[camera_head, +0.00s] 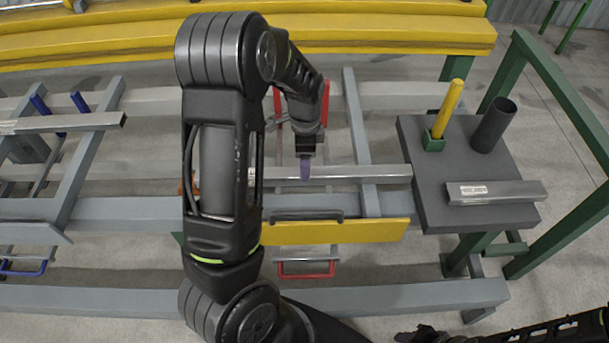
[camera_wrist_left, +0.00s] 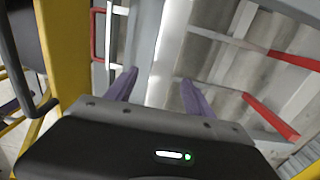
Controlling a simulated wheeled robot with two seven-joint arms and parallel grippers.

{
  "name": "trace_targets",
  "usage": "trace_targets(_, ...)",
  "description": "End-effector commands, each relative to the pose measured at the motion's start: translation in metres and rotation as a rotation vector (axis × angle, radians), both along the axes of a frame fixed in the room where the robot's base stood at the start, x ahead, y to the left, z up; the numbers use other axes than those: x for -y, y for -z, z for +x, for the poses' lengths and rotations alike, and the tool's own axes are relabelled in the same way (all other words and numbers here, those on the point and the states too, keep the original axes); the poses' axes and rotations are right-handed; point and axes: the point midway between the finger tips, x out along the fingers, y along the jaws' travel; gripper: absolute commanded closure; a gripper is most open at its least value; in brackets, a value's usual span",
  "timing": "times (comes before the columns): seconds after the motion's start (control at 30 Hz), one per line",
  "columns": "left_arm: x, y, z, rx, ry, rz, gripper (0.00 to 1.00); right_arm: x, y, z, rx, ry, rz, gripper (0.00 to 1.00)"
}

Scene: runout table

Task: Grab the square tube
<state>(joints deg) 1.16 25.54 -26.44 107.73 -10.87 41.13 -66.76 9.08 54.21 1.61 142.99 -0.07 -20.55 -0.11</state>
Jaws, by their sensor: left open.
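A silver square tube (camera_head: 365,171) lies across the grey runout rails in the middle of the head view. Its left part is hidden behind my left arm. My left gripper (camera_head: 305,172) points down at this tube, with purple fingers overlapping it in the picture. In the left wrist view my left gripper (camera_wrist_left: 158,92) is open, and the bright tube (camera_wrist_left: 167,50) runs between and beyond the fingertips. I cannot tell how far above it they are. My right gripper (camera_head: 422,335) is partly visible at the bottom edge, dark and cut off.
A dark side table (camera_head: 425,180) at right holds another silver bar (camera_head: 495,192), a dark cup (camera_head: 493,125) and a yellow stick (camera_head: 448,108) in a green holder. Another labelled bar (camera_head: 60,123) lies at left. A yellow beam (camera_head: 400,38) spans the back.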

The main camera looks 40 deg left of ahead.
Motion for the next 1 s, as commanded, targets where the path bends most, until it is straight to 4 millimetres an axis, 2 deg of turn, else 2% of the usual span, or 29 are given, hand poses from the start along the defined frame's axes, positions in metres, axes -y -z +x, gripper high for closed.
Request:
trace_targets(0.37,0.0,0.006,0.0,-0.001,-0.001,-0.001,0.38,0.0,0.0,0.0,0.0,0.0,0.0,0.64)
trace_targets(0.73,-0.003,0.052,0.001,-0.002,-0.001,-0.001,0.38,0.0,0.002,0.0,0.0,0.0,0.0,0.64)
trace_targets(1.0,-0.003,0.056,0.002,0.001,-0.001,0.0,0.38,0.0,0.002,0.0,0.0,0.0,0.0,0.64)
